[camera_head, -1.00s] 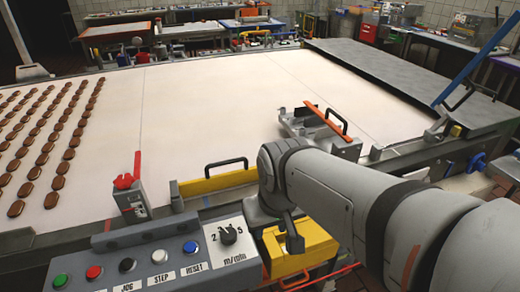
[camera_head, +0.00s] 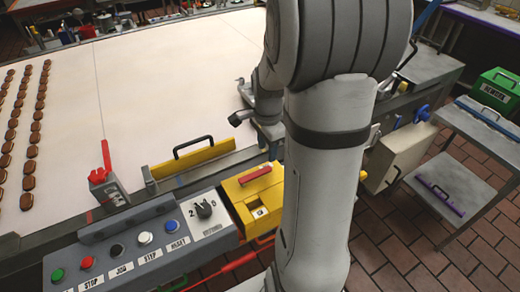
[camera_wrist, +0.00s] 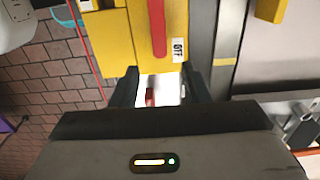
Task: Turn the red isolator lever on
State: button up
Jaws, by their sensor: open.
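The red isolator lever (camera_head: 255,175) lies along the top of a yellow box (camera_head: 240,189) at the front of the machine, beside the grey button panel. In the wrist view the red lever (camera_wrist: 157,28) is a straight bar on the yellow face (camera_wrist: 120,35), beside a small white label (camera_wrist: 179,50) that seems to read OFF. My gripper (camera_wrist: 158,88) is open, its two dark fingers pointing at the yellow box. The lever's near end is just beyond the fingertips, not between them.
The grey button panel (camera_head: 150,240) with a dial is left of the box. A yellow guard with a black handle (camera_head: 193,146) and a red-topped post (camera_head: 106,158) stand along the belt edge.

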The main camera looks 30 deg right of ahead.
aim_at(266, 169)
notch_tip(266, 169, down, 7)
jog(key=shift+f+p, duration=0.2)
jog(key=shift+p, duration=0.15)
grip_shut()
dwell(0.4)
